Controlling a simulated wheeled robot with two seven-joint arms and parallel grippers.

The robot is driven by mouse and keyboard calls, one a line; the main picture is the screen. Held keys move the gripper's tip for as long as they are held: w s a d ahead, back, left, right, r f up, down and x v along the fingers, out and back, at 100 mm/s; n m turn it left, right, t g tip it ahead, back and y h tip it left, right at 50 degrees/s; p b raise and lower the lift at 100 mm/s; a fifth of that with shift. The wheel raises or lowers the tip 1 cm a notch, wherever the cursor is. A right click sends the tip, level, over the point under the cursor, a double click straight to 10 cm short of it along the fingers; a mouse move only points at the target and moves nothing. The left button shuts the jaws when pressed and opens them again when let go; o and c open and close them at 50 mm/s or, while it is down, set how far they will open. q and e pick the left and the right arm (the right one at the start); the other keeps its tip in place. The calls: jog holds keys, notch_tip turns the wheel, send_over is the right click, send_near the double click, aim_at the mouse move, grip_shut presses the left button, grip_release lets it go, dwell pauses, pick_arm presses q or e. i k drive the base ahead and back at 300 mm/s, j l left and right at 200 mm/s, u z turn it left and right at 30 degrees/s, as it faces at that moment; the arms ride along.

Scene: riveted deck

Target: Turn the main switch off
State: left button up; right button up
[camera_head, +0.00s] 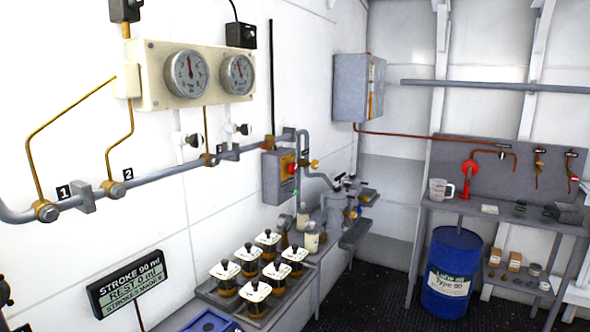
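A small grey box (277,177) with a yellow and red panel (287,166) is fixed to the white wall near the middle of the view, just below the grey pipe. It looks like the main switch. The panel faces right and is seen at a steep angle, so its handle position cannot be read. Neither of my grippers can be made out in this view.
A bench below holds a tray (257,321) of several lidded jars; pipes and valves stand right of the box. Two gauges (187,74) hang upper left. A grey wall cabinet (352,88), a blue drum (452,270) and a workbench (500,212) are farther right. Dark floor (385,300) shows between.

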aim_at(293, 167)
jog(key=i+l+u, duration=0.15)
jog(key=i+l, duration=0.35)
jog(key=i+l+u, duration=0.15)
jog(key=i+l, duration=0.35)
jog(key=l, duration=0.2)
